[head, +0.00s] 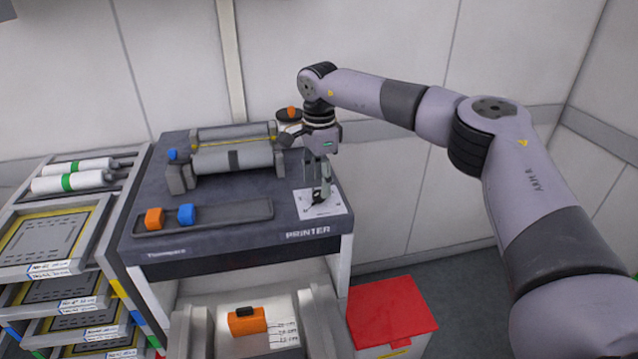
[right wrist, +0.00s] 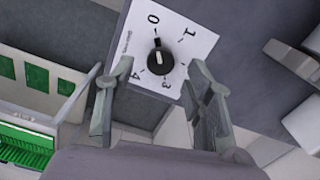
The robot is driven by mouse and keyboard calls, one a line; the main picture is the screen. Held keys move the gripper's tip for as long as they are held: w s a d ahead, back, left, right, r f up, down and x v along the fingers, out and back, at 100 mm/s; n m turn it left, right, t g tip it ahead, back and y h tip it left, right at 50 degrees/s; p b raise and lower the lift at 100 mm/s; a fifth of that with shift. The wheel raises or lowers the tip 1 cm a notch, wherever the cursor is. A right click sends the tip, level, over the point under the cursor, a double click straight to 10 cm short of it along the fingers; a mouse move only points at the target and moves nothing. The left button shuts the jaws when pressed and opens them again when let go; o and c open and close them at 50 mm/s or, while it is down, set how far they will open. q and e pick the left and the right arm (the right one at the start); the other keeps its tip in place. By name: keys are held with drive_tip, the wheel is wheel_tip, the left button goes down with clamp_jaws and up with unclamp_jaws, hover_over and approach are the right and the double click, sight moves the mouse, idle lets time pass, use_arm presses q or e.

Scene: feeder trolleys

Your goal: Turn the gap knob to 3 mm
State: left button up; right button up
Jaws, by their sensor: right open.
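The gap knob (right wrist: 159,61) is a round black knob with a white mark on a white dial card (right wrist: 186,20). Digits 0, 1, 3 and 4 show around it; I cannot make out a 2. The white mark sits on the knob's side towards the 0 and 1, seemingly nearer the 0. In the head view the card (head: 335,203) lies at the printer top's (head: 255,222) right front corner. My right gripper (head: 319,194) points down over it, open, with its fingers (right wrist: 161,68) on either side of the knob in the wrist view, apparently apart from it. My left gripper is not in view.
Rollers (head: 225,160) stand behind the knob's left. A dark tray (head: 225,212) holds an orange and a blue block. A trolley with stacked frames (head: 45,245) stands left. The wall is close behind.

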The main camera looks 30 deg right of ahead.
sight(319, 197)
drive_tip(key=shift+f, duration=1.35)
drive_tip(key=shift+c, duration=0.4)
clamp_jaws()
